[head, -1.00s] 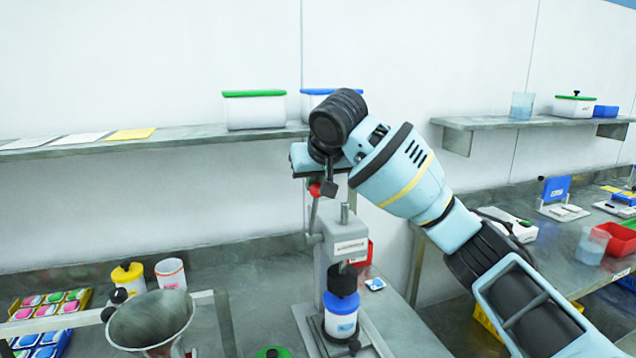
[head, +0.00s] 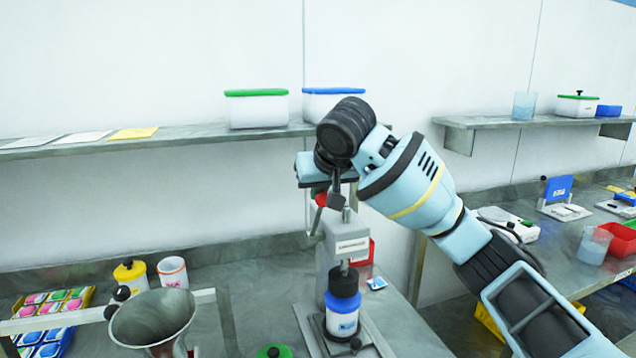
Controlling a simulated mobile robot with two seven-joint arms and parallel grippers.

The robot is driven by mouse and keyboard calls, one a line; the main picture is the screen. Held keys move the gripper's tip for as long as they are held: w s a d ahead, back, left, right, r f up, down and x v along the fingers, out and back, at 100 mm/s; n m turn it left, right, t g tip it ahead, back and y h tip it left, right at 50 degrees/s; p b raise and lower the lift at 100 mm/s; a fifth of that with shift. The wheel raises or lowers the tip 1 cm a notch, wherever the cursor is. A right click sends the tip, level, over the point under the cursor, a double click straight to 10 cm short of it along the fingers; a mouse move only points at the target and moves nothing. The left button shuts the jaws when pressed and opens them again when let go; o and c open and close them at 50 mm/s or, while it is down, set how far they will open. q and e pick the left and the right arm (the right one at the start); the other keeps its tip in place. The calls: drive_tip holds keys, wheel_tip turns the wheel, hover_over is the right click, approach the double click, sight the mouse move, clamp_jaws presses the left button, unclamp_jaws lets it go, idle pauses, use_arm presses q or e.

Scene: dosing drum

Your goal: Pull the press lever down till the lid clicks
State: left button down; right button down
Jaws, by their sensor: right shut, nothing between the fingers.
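The bench press (head: 347,246) is a grey upright stand with a lever (head: 316,222) on its left side. The lever's red knob (head: 321,199) is partly hidden by my right gripper (head: 337,202). This gripper is shut and empty, pointing down right beside the knob; I cannot tell whether it touches it. A white jar (head: 341,325) with a blue band and a dark top (head: 343,280) stands upright on the press base, under the ram. I cannot tell whether the lid is fully seated. My left gripper is out of view.
A metal funnel (head: 152,318) stands at the lower left beside a yellow-topped container (head: 131,277) and a white cup (head: 172,272). A red bin (head: 363,252) is behind the press. A shelf (head: 200,138) with lidded boxes runs behind my right arm.

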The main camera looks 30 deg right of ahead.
drive_tip(key=shift+s+f, duration=0.1)
drive_tip(key=shift+s+a+f, duration=0.25)
drive_tip(key=shift+s+f, duration=0.4)
drive_tip(key=shift+s, duration=0.3)
drive_tip(key=shift+f, duration=0.1)
drive_tip(key=shift+s+a+f, duration=0.2)
drive_tip(key=shift+s+f, duration=0.65)
drive_tip(key=shift+s+a+f, duration=0.1)
drive_tip(key=shift+s+f, duration=0.25)
drive_tip(key=shift+f, duration=0.2)
drive_tip(key=shift+s+a+f, duration=0.1)
drive_tip(key=shift+s+f, duration=0.25)
drive_tip(key=shift+f, duration=0.2)
drive_tip(key=shift+s+f, duration=0.1)
drive_tip(key=shift+f, duration=0.1)
drive_tip(key=shift+r, duration=0.1)
